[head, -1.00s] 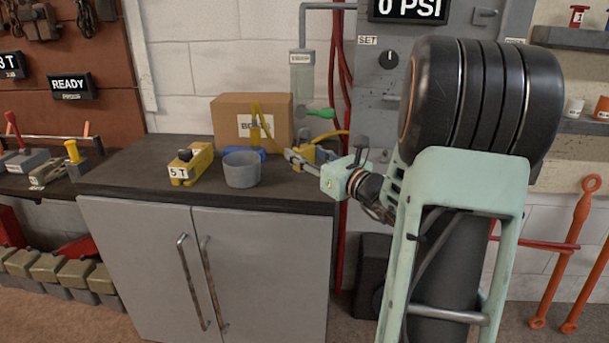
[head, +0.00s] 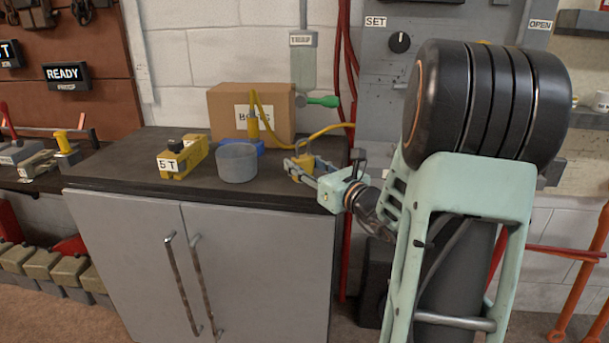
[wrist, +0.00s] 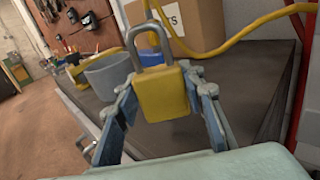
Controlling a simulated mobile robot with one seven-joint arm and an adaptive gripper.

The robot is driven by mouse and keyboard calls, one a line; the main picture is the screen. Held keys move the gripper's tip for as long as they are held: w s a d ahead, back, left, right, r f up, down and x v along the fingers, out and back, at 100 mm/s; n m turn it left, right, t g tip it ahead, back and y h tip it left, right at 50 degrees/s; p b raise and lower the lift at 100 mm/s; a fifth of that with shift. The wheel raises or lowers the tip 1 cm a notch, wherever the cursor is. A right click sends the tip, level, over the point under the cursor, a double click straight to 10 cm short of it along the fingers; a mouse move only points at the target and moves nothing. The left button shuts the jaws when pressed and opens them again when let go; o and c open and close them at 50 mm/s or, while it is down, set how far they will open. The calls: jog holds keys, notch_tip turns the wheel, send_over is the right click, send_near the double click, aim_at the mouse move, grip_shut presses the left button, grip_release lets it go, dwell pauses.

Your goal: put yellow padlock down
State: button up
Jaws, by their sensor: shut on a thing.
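The yellow padlock (wrist: 162,95) with a grey shackle is upright between the fingers of my gripper (wrist: 160,108) in the wrist view. My gripper is shut on its body from both sides. In the head view the padlock (head: 301,168) is at the right end of the dark bench top (head: 120,165), held by my gripper (head: 299,170). I cannot tell whether its underside touches the bench.
A grey cup (head: 237,163) stands left of the padlock, and a yellow block marked 5 T (head: 182,160) lies further left. A cardboard box (head: 225,110) stands behind. A yellow hose (head: 310,137) runs behind the padlock. Bare bench lies in front.

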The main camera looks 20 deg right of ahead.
jog(key=shift+f+b, duration=0.3)
jog(key=shift+f, duration=0.5)
jog(key=shift+f, duration=0.15)
jog(key=o, duration=1.3)
jog(key=shift+r, duration=0.25)
jog(key=s+d+p, duration=0.2)
jog(key=s, duration=1)
jog(key=shift+p, duration=0.3)
jog(key=shift+d+f, duration=0.1)
